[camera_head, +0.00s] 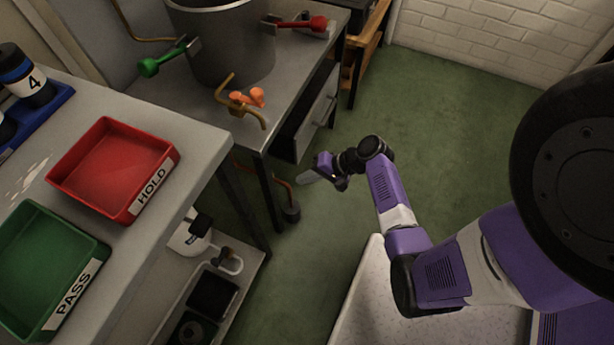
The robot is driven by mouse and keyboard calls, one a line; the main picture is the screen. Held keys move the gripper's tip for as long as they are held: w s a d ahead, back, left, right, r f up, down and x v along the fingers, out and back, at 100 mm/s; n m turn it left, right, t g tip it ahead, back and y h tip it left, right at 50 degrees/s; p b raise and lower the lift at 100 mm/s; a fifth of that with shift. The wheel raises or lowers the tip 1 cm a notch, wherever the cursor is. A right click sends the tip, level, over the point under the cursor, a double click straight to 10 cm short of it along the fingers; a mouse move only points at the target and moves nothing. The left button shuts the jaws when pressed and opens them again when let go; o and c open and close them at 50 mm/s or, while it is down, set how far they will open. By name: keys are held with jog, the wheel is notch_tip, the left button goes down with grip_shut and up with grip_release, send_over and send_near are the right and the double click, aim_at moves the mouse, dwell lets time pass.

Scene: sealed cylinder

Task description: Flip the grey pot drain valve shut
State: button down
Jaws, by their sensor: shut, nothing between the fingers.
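The grey pot (232,50) stands on the table at the top, its upper rim cut off by the picture edge. A bent brass drain pipe (250,113) comes out at the pot's lower front. On it sits the orange valve handle (249,97), short and wing-shaped; I cannot tell from here whether the valve is open or shut. My gripper (306,177) is shut and empty. It hangs over the green floor, to the right of and below the valve in the picture, well apart from it.
A green handle (160,62) and a red handle (305,24) stick out from the pot's sides. A drawer (316,115) is under the table's right side. The red HOLD tray (113,170) and green PASS tray (45,270) sit on the left bench. The floor at right is clear.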

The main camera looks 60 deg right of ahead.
jog(key=w+a+f+b, duration=0.2)
jog(key=w+f, duration=0.2)
jog(key=w, duration=0.4)
jog(key=shift+a, duration=0.35)
jog(key=shift+w+a+m+t+h+p, duration=0.1)
jog(key=shift+a+m+t+h+p, duration=0.1)
jog(key=shift+m+h+p, duration=0.4)
jog(key=shift+w+a+m+t+h+p, duration=0.1)
jog(key=shift+a+m+h+p, duration=0.1)
jog(key=shift+m+h+p, duration=0.4)
jog(key=shift+s, duration=0.1)
